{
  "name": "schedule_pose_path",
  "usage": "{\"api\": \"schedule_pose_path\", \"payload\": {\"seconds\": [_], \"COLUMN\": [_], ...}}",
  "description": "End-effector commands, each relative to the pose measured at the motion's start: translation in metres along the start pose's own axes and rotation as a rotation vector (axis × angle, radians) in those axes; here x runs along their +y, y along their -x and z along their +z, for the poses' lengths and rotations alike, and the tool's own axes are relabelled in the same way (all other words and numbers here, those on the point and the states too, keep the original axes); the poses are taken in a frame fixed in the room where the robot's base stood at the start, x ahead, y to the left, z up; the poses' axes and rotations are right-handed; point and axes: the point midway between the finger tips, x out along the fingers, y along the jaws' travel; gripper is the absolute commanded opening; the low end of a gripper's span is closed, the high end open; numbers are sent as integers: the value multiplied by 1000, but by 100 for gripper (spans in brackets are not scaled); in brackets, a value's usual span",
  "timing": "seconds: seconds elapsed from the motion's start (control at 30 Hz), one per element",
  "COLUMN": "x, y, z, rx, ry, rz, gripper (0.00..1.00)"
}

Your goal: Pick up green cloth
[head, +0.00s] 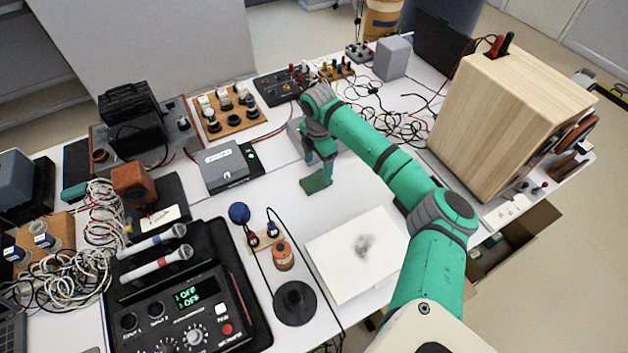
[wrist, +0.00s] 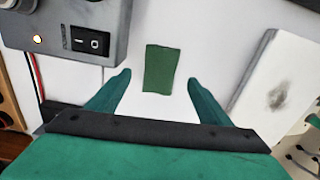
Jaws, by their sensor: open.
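The green cloth (wrist: 160,68) is a small dark green rectangle lying on the white table. In the wrist view it shows ahead of my gripper (wrist: 158,78), in the gap between the two spread fingers. No finger visibly touches it. In the head view the cloth (head: 313,185) shows just below my gripper (head: 318,162), partly hidden by it; their colours are close there. My gripper is open and empty, pointing down above the table. I cannot tell the exact height of the fingertips over the cloth.
A grey box with a power switch (wrist: 90,35) stands close beside the cloth. A white panel with a dark smudge (head: 345,275) lies on the other side. A wooden speaker cabinet (head: 490,130) stands at right. Microphones, cables and a mixer (head: 185,320) crowd the left. Bare table surrounds the cloth.

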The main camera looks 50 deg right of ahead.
Motion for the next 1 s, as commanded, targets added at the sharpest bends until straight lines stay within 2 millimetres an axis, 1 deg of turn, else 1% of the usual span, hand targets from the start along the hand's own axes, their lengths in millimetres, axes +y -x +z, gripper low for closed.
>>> {"api": "schedule_pose_path", "payload": {"seconds": [0.03,0.27,0.4,0.53,0.67,0.87,0.97,1.0], "x": [0,0,0,1,2,2,2,2], "y": [-5,-20,-40,-56,-62,-62,-62,-62], "z": [0,1,3,2,2,0,0,1], "rx": [0,-1,-1,0,0,0,0,0], "ry": [-1,0,1,2,3,4,4,4], "rz": [-1,-1,-2,-2,1,1,1,1], "gripper": [73,73,73,73,73,73,51,42]}}
